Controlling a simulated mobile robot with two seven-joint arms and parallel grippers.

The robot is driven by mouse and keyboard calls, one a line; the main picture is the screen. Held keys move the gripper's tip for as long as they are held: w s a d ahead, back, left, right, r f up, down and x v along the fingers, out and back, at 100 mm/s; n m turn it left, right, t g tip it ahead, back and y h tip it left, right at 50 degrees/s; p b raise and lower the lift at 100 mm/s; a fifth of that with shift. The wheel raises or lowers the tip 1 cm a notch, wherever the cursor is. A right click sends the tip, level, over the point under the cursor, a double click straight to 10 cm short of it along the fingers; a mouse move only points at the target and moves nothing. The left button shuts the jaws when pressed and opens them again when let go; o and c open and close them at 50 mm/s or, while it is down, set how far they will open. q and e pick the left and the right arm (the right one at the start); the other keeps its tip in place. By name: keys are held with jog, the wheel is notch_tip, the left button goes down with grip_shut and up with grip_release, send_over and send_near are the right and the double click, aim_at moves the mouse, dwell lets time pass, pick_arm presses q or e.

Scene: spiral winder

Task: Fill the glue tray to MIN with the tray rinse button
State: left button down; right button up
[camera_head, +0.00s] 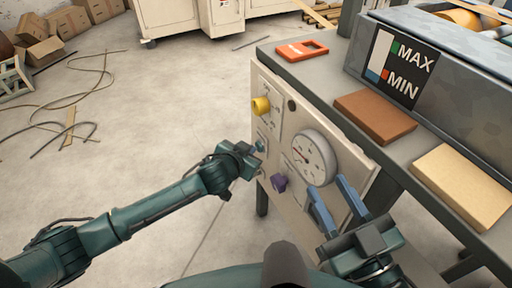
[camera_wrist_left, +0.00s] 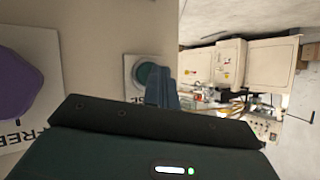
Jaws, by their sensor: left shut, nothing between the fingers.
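The glue tray (camera_head: 455,70) is the grey trough at the upper right. Its level sign (camera_head: 382,52) shows a mostly white column with blue at the bottom, a green mark by MAX and a red mark by MIN. The blue is low, around the red mark; exact level is too small to tell. In the left wrist view a teal round button (camera_wrist_left: 148,74) sits on a white plate with lettering ending in "SE". My left gripper (camera_head: 257,149) is shut and empty, its fingertips (camera_wrist_left: 161,84) beside and partly over the button; contact is unclear. My right gripper (camera_head: 335,195) is open and empty.
The beige panel (camera_head: 345,185) carries a yellow knob (camera_head: 261,105), a purple knob (camera_head: 279,183) and a pressure gauge (camera_head: 314,157). An orange tool (camera_head: 301,51), a brown block (camera_head: 375,117) and a tan block (camera_head: 460,185) lie on the ledge. Cables (camera_head: 75,120) lie on the left floor.

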dwell(0.6)
pick_arm(q)
jog(key=shift+s+a+p, duration=0.5)
jog(key=shift+a+p, duration=0.05)
jog(key=shift+a, duration=0.1)
jog(key=shift+a, duration=0.1)
jog(key=s+a+p, duration=0.1)
jog(key=a, duration=0.1)
jog(key=s+a+p, duration=0.1)
jog(key=a, duration=0.1)
jog(key=shift+s, duration=0.4)
dwell(3.0)
